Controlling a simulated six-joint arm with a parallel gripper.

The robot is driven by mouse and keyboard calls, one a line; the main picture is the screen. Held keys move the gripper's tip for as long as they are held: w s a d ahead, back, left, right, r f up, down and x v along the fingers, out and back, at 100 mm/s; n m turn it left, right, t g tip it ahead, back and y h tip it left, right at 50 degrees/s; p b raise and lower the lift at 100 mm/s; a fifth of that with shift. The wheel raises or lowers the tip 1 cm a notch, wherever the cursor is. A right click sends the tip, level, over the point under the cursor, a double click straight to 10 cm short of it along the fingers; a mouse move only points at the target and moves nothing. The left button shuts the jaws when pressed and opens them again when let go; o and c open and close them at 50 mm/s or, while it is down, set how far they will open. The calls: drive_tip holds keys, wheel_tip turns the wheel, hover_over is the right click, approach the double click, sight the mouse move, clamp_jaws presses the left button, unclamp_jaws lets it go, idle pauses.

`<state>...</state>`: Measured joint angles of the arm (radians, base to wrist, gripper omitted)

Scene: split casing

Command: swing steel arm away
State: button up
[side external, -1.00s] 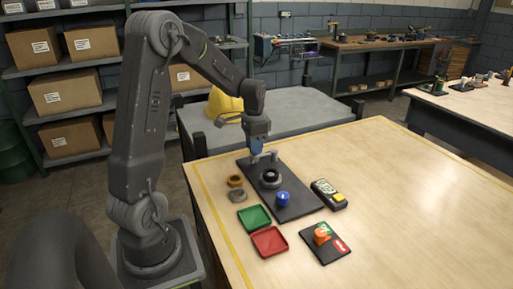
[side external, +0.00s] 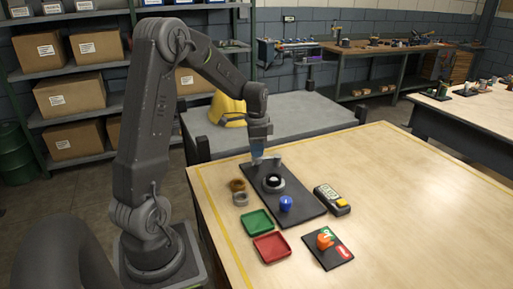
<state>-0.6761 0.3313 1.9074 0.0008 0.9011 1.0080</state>
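A split casing (side external: 273,184), round with a dark ring and a pale centre, sits on the black base plate (side external: 301,212). A small light-grey piece, which looks like the steel arm (side external: 276,160), lies at the back of the plate, behind the casing. My gripper (side external: 258,158) points down at the plate's back end, just left of this piece. The fingers are small and blurred. I cannot tell whether they touch or grip the piece, or whether they are open.
A blue knob (side external: 286,204) stands on the plate's front part. Brown (side external: 237,185) and grey (side external: 240,199) rings, a green tray (side external: 257,223) and a red tray (side external: 271,247) lie left. A meter (side external: 331,200) and a pad with an orange part (side external: 325,240) lie right. The table's right side is clear.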

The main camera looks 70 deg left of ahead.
drive_tip(key=o, duration=0.4)
drive_tip(key=shift+r, duration=0.15)
wheel_tip(320, 180, up, 14)
drive_tip(key=shift+f, duration=0.2)
idle(0.5)
drive_tip(key=s+d+r+n+t+y, duration=0.15)
drive_tip(key=s+d, duration=0.25)
drive_tip(key=d, duration=1.1)
drive_tip(key=s+d+f+n+t+h, duration=0.1)
drive_tip(key=s+d+t, duration=0.3)
drive_tip(key=s+d, duration=0.6)
drive_tip(key=shift+d+f+n, duration=0.55)
drive_tip(key=shift+f+n, duration=0.1)
drive_tip(key=shift+f, duration=0.2)
